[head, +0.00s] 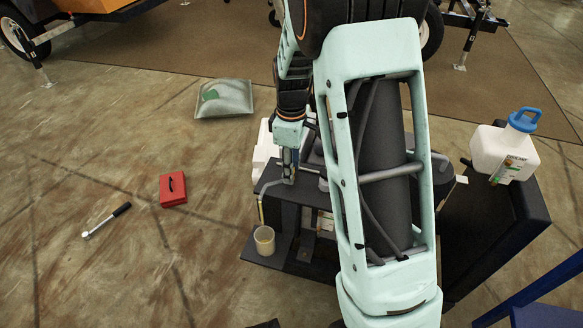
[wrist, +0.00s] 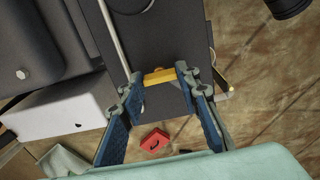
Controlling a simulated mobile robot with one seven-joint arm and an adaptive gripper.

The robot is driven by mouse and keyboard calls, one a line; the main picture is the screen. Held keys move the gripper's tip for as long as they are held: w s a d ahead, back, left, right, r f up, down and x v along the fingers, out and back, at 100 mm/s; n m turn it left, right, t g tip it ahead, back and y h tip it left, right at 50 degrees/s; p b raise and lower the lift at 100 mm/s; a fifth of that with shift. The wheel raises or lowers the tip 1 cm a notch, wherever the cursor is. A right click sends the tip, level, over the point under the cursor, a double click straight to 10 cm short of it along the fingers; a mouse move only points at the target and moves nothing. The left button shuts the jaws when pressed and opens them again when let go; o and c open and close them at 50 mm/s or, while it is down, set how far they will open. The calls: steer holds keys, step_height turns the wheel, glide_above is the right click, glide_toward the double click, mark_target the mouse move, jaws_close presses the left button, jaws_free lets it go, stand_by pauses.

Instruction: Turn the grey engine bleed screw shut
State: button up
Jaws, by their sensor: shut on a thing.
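My gripper (wrist: 162,82) is shut on a small yellow bar (wrist: 160,76) over a dark panel (wrist: 165,30) in the wrist view. The two blue fingers press on either end of the bar. In the head view my gripper (head: 289,172) is at the left side of the dark engine unit (head: 272,185), just above its top. I cannot make out the grey bleed screw in either view; the fingers and my arm hide part of the unit.
A beige cup (head: 264,240) stands on the unit's lower ledge. A white jug with blue cap (head: 505,152) is at the right.

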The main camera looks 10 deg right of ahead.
steer(key=shift+m, duration=0.3)
steer(key=m+p, duration=0.3)
steer(key=shift+r, duration=0.15)
steer(key=m+p, duration=0.2)
steer(key=m, duration=0.3)
steer(key=m+p, duration=0.2)
steer(key=m, duration=0.2)
steer(key=shift+m, duration=0.3)
steer(key=m+p, duration=0.2)
steer(key=m, duration=0.2)
steer(key=shift+m, duration=0.3)
steer(key=o, duration=1.2)
steer(key=shift+c, duration=0.2)
